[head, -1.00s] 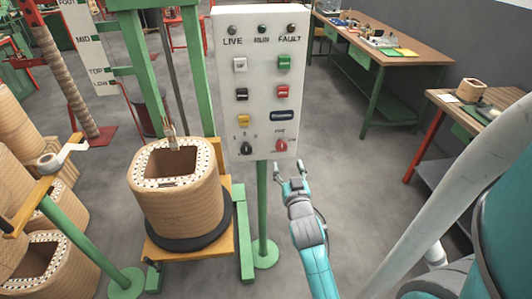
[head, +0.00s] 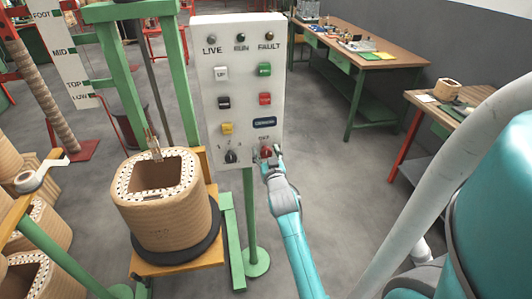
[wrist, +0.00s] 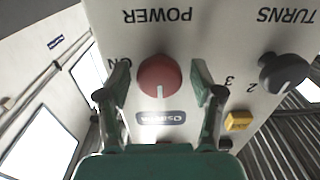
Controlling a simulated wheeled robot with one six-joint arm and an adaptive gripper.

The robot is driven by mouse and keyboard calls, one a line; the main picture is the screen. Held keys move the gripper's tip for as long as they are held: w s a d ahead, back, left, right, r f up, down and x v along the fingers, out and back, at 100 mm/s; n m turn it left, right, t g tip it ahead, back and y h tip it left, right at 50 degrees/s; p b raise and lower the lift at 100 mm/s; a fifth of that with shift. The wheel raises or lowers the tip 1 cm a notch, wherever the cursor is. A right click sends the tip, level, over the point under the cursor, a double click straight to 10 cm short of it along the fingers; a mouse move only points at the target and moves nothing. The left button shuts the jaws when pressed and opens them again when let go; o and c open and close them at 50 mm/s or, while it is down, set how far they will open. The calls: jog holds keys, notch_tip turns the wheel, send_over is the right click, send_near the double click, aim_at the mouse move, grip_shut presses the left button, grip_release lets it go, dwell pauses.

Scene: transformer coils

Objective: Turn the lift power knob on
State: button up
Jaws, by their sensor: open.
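The red power knob (wrist: 159,77) is on the white control panel (head: 208,130), at its lower right in the head view (head: 265,151). In the wrist view the lettering is upside down. "POWER" stands above the knob and "ON" to its left. The knob's white mark points down in that picture. My gripper (head: 268,159) is open at the panel's lower right corner. In the wrist view its two fingers (wrist: 160,86) stand on either side of the knob, with gaps showing. Whether the fingertips reach past the knob's face is hard to tell.
A black turns knob (wrist: 285,73) and a yellow button (wrist: 238,121) sit close to the right finger in the wrist view. A wound coil (head: 165,205) stands left of the panel's green post (head: 250,215). Floor to the right is clear up to the workbenches (head: 375,55).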

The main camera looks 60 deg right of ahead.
jog(key=c, duration=1.1)
jog(key=shift+m, duration=0.3)
jog(key=m, duration=0.4)
jog(key=shift+d, duration=0.1)
jog(key=m, duration=0.4)
jog(key=shift+s+m, duration=0.15)
jog(key=shift+m, duration=0.15)
jog(key=m, duration=0.4)
jog(key=shift+f, duration=0.15)
jog(key=m, duration=0.4)
jog(key=shift+d+f, duration=0.1)
jog(key=shift+m, duration=0.5)
